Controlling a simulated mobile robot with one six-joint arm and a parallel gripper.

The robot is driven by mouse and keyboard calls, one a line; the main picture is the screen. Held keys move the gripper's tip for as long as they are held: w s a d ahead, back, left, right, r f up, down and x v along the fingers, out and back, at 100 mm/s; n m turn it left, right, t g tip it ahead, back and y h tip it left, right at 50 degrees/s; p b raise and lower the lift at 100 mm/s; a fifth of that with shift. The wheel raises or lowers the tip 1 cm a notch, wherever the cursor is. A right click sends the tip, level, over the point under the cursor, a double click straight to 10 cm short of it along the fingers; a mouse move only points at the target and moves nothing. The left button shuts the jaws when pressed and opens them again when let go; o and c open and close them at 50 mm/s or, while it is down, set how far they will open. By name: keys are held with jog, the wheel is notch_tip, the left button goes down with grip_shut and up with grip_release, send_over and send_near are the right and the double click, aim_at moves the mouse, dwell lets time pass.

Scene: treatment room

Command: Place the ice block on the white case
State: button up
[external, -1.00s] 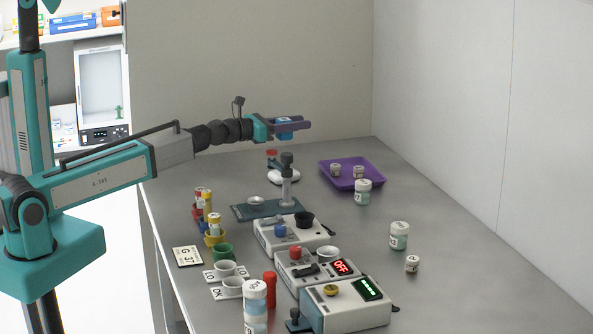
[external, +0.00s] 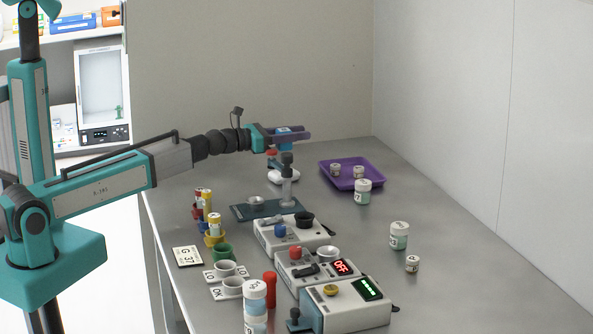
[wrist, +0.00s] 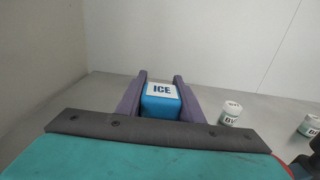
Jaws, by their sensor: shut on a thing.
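The ice block (wrist: 161,100) is a blue cube with a white top marked ICE. In the wrist view it sits between the two purple fingers of my gripper (wrist: 160,92), which are shut on it. In the external view my gripper (external: 291,137) holds the ice block (external: 285,146) in the air over the far part of the table. Several white-bodied devices stand on the table: one with a blue knob and black cup (external: 270,241), one marked OFF (external: 296,273) and one with a green display (external: 345,316). I cannot tell which is the white case.
Below my gripper are a small rounded white item (external: 283,177) and a grey post on a dark plate (external: 240,211). A purple tray (external: 337,184) with small jars stands to the right. Jars (external: 399,236) stand nearer. The table's right side is mostly clear.

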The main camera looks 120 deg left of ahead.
jog(key=shift+f+b, duration=0.3)
jog(key=shift+f, duration=1.15)
jog(key=shift+f+b, duration=0.55)
jog(key=shift+f, duration=1.3)
jog(key=shift+f, duration=0.15)
jog(key=o, duration=1.2)
